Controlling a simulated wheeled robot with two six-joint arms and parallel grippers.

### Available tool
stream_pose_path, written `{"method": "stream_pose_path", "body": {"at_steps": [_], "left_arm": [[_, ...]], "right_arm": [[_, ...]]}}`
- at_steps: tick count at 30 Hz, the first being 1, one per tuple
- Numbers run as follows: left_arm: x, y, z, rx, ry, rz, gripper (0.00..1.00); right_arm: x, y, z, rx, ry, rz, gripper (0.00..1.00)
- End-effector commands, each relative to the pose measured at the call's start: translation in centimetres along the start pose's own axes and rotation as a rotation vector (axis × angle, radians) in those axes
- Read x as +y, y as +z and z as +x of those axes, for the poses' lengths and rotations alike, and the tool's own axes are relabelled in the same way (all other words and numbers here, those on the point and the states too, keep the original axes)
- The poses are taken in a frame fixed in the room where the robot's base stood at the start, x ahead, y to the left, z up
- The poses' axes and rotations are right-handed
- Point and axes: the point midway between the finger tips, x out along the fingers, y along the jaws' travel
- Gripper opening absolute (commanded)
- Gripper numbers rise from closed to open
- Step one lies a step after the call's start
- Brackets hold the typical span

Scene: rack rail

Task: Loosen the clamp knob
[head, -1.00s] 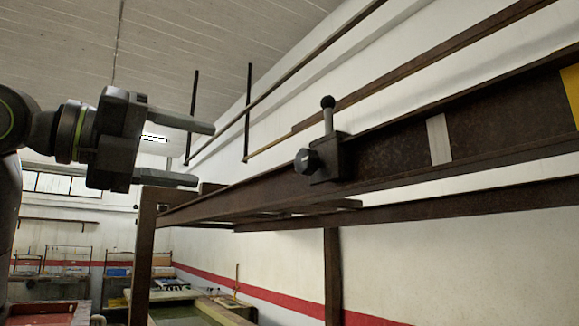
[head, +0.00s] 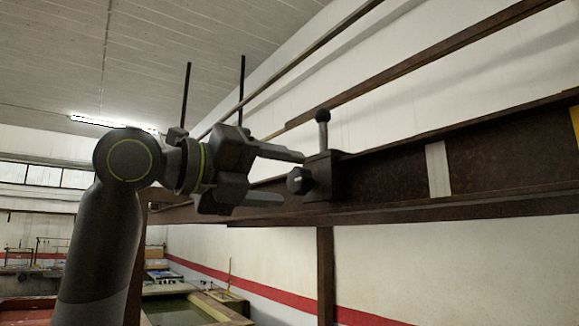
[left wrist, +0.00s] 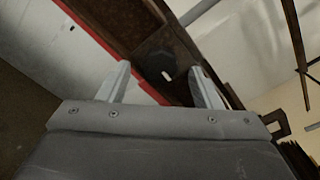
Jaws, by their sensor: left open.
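The clamp is a dark block (head: 322,180) on the side of a rusty brown rail (head: 385,168). An upright lever (head: 323,130) with a ball end rises from it. The black clamp knob (head: 299,182) sticks out from its left side. My left gripper (head: 292,178) is open, with one finger above and one below the knob's level, tips close to it. In the left wrist view the dark knob (left wrist: 158,66), with a small white mark, shows between the two spread fingers (left wrist: 160,71). Whether a finger touches it I cannot tell. My right gripper is not in view.
A pale band (head: 438,170) and a yellow patch (head: 575,128) are on the rail to the right of the clamp. A brown post (head: 326,270) stands below the rail. Thin rods and bars run above it along the white wall. Low tanks stand at lower left.

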Motion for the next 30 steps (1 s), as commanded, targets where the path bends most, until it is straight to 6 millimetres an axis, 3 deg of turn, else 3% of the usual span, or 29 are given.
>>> {"method": "stream_pose_path", "body": {"at_steps": [6,16,26,30], "left_arm": [[-0.1,0.1,2.2,0.0,0.0,-0.001,0.59],[0.0,0.0,2.5,-0.001,0.0,0.0,0.59],[0.0,0.0,2.5,-0.001,0.001,0.0,0.16],[0.0,0.0,2.4,0.0,0.001,-0.003,0.14]], "right_arm": [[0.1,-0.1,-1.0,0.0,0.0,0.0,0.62],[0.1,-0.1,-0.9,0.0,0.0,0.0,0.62],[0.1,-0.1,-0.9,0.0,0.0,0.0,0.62],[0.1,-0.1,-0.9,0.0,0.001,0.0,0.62]]}}
